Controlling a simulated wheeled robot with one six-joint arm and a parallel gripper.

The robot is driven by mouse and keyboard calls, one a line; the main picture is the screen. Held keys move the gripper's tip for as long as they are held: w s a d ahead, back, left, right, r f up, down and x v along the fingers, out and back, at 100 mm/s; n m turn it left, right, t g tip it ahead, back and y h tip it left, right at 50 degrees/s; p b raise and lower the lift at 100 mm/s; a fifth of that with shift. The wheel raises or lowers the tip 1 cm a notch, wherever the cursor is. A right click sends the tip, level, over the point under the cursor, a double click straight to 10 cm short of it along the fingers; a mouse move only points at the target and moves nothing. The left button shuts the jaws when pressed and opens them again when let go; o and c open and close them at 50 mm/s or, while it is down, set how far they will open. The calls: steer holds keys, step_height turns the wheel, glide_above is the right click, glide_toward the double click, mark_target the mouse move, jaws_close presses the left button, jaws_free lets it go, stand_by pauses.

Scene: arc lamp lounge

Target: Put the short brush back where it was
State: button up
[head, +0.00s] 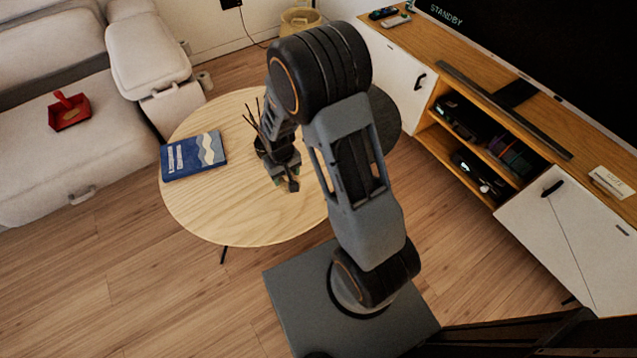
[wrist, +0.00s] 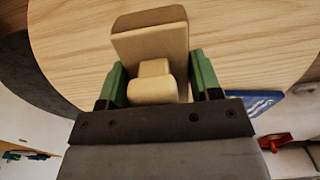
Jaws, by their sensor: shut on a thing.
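My gripper (head: 285,179) is over the round wooden table in the head view, pointing down. In the wrist view my gripper (wrist: 155,82) has its green fingers shut on a beige, block-shaped thing with a narrower stub, which I take as the short brush (wrist: 150,42). Only a small brown bit of the brush (head: 293,186) shows below the fingers in the head view. I cannot tell whether it touches the tabletop. A red dustpan-like tray (head: 70,112) with an upright handle lies on the sofa; it also shows in the wrist view (wrist: 275,141).
The round table (head: 215,222) has a blue book (head: 194,156) at its left. Thin dark sticks (head: 250,122) stand beside my gripper. A dark round thing (head: 386,112) is behind my arm. The sofa (head: 30,150) is left, the TV console (head: 520,215) right. The table's front is clear.

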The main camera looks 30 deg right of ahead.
steer(key=w+d+f+b, duration=0.1)
steer(key=d+f, duration=0.2)
steer(key=d, duration=0.1)
steer(key=w+d+f+b, duration=0.1)
steer(key=d+f, duration=0.2)
steer(key=d, duration=0.1)
steer(key=w+d+f+b, duration=0.1)
steer(key=d+f, duration=0.2)
steer(key=d, duration=0.1)
steer(key=shift+w+d, duration=0.2)
steer(key=shift+w, duration=0.05)
steer(key=shift+w+d+f+b, duration=0.1)
steer(key=shift+d+f+b, duration=0.1)
steer(key=shift+f, duration=0.45)
steer(key=shift+s+d+f+b, duration=0.1)
steer(key=shift+f+b, duration=0.15)
steer(key=shift+f, duration=0.4)
steer(key=shift+w+d+f+b, duration=0.1)
steer(key=shift+f+b, duration=0.1)
steer(key=shift+f, duration=0.45)
steer(key=shift+f, duration=0.1)
steer(key=o, duration=0.9)
